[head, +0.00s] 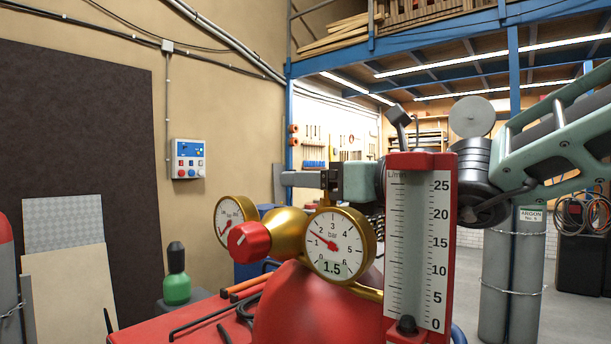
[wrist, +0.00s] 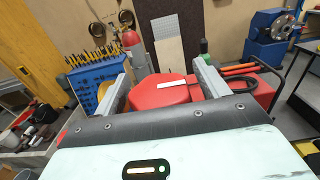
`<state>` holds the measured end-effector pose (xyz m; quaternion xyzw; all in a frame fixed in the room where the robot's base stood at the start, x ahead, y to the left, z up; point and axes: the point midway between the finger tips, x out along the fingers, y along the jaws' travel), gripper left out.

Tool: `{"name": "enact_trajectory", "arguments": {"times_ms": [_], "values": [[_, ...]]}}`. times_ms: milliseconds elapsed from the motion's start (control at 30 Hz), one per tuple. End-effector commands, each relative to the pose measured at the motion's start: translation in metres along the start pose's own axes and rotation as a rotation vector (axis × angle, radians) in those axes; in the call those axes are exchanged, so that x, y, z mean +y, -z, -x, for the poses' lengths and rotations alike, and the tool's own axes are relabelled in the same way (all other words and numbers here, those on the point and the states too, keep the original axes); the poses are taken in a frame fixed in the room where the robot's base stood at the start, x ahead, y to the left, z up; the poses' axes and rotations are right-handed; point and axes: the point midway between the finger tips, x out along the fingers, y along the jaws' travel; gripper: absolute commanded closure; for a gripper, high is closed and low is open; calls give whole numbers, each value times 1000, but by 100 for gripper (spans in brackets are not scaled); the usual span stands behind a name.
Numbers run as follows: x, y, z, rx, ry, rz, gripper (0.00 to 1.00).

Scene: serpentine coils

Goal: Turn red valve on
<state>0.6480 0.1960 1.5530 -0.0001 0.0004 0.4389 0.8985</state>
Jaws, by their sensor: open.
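The red valve knob (head: 249,240) sits on a brass regulator (head: 288,230) between two round gauges, left of the middle in the head view. It has a small white mark on its face. The right gauge (head: 336,245) reads 1.5 bar. My gripper (head: 300,180) points left, above and right of the knob in the picture, partly hidden by the flow meter. In the wrist view my gripper (wrist: 165,75) has its two grey fingers wide apart with nothing held.
A tall flow meter (head: 418,245) with a red frame stands right of the gauges. A wall control box (head: 188,160) hangs behind. Grey cylinders (head: 513,285) stand at right.

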Motion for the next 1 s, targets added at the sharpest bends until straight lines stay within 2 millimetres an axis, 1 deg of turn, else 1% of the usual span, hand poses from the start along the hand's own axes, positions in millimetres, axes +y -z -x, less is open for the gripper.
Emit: {"name": "enact_trajectory", "arguments": {"times_ms": [267,367,400,433,767,1000], "values": [[0,0,0,0,0,0,26],[0,0,0,0,0,0,51],[0,0,0,0,0,0,63],[0,0,0,0,0,0,71],[0,-1,0,0,-25,1,71],[1,-1,1,0,-144,1,71]]}}
